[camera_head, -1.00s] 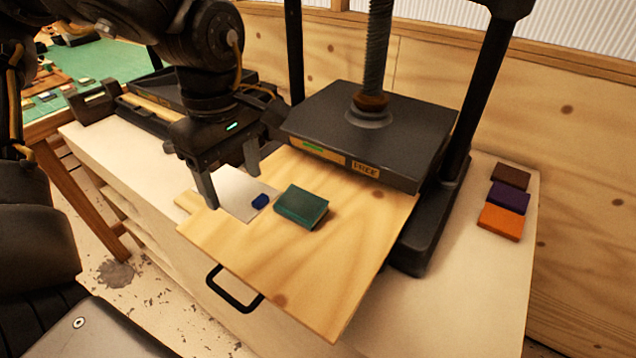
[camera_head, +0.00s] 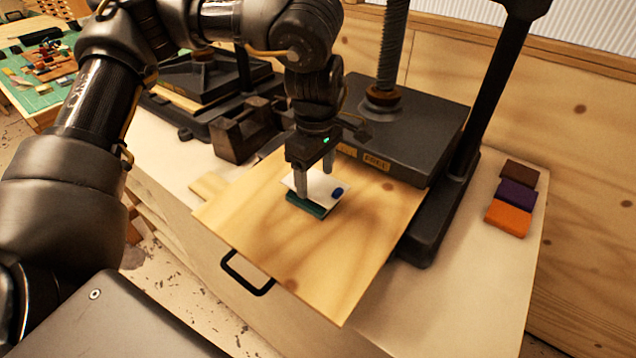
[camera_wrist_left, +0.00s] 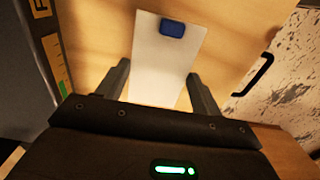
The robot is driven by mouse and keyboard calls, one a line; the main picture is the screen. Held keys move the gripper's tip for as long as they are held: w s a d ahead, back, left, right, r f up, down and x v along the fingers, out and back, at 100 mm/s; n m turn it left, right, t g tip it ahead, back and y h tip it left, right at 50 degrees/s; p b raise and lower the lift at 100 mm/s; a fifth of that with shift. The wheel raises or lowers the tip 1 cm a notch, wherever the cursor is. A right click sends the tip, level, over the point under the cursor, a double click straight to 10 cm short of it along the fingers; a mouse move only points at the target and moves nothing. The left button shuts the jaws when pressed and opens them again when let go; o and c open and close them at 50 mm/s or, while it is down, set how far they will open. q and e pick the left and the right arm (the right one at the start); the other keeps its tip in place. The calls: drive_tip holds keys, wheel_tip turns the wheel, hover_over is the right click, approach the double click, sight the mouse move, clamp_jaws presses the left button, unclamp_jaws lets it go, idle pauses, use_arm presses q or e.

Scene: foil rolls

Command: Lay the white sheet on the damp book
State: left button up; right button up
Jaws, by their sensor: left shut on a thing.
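The white sheet (camera_head: 318,187) has a blue tab (camera_head: 338,191) at one end. It lies over the green book (camera_head: 308,207) on the wooden board, and only the book's front and side edges show. I cannot tell whether the sheet touches the book. My left gripper (camera_head: 315,187) is above the book, its fingers on opposite sides of the sheet, shut on it. In the left wrist view the sheet (camera_wrist_left: 168,62) runs between the fingers (camera_wrist_left: 158,72) and the book is hidden. My right gripper is not in view.
The board (camera_head: 350,270) with a black handle (camera_head: 247,275) sticks out from under a dark press plate (camera_head: 420,135) labelled FREE. Brown, purple (camera_head: 516,195) and orange (camera_head: 508,217) blocks lie at the right. A second press (camera_head: 205,75) stands at the back left.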

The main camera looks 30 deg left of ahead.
sight(318, 183)
use_arm(q)
drive_tip(key=shift+w+d+f, duration=0.25)
drive_tip(key=shift+f, duration=0.2)
drive_tip(key=shift+w+a+f, duration=0.1)
drive_tip(key=shift+f, duration=1.4)
drive_tip(key=o, duration=0.9)
drive_tip(key=shift+f, duration=0.15)
drive_tip(key=shift+o, duration=0.2)
wheel_tip(318, 183, up, 12)
drive_tip(key=shift+r, duration=0.25)
